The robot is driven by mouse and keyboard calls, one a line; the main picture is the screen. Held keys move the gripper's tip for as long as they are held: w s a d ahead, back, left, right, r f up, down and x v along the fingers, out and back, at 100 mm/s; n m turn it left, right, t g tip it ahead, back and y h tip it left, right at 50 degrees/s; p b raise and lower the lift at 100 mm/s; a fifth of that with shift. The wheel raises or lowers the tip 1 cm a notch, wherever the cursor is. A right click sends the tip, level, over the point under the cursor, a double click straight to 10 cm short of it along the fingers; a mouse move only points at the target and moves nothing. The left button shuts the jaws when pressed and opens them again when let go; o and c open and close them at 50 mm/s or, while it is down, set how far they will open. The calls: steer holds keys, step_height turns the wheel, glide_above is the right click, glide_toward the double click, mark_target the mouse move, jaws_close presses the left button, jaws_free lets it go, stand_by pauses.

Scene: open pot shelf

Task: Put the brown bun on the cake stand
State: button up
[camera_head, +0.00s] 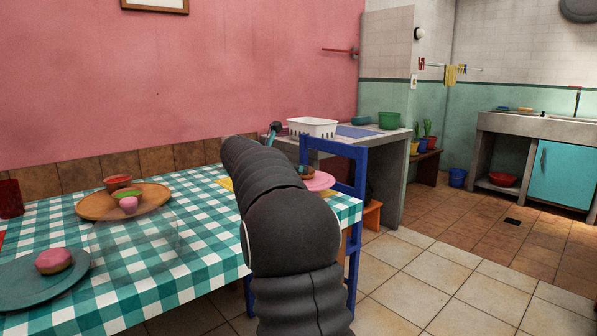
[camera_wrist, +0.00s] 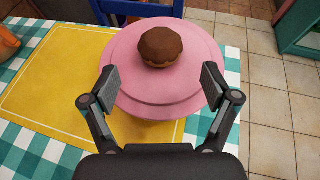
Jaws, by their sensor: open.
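The brown bun (camera_wrist: 160,47) rests on the pink cake stand (camera_wrist: 150,88), toward the far side of its round top in the wrist view. My gripper (camera_wrist: 159,82) is open above the near part of the stand, its two fingers apart and nothing between them. The bun lies just beyond the fingertips, apart from them. In the head view the stand (camera_head: 320,181) shows at the table's right end, partly hidden by my arm. My gripper is hidden there, and only a small part of the bun shows.
The stand is on a yellow placemat (camera_wrist: 55,75) on the checked tablecloth (camera_head: 205,215). A blue chair (camera_head: 352,205) stands close behind it. A wooden board (camera_head: 150,203) with bowls and a blue-grey plate (camera_head: 30,290) with a pink-topped bun (camera_head: 53,260) are at left.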

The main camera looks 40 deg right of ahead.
steer(key=shift+v, duration=2.65)
steer(key=shift+a, duration=0.1)
steer(key=s+a+f+m+y, duration=0.4)
steer(key=s+a+f+m, duration=0.2)
steer(key=s+a, duration=0.4)
steer(key=s+a+f+m+y, duration=0.4)
steer(key=s+a+f+m, duration=0.3)
steer(key=s+a, duration=0.4)
steer(key=s+a+f+m+t+y, duration=0.1)
steer(key=s+a+f+m+y, duration=0.3)
steer(key=s, duration=1.2)
steer(key=a+f+m, duration=0.3)
steer(key=a+m, duration=0.2)
steer(key=a, duration=0.1)
steer(key=shift+a+y, duration=0.15)
steer(key=shift+y, duration=0.15)
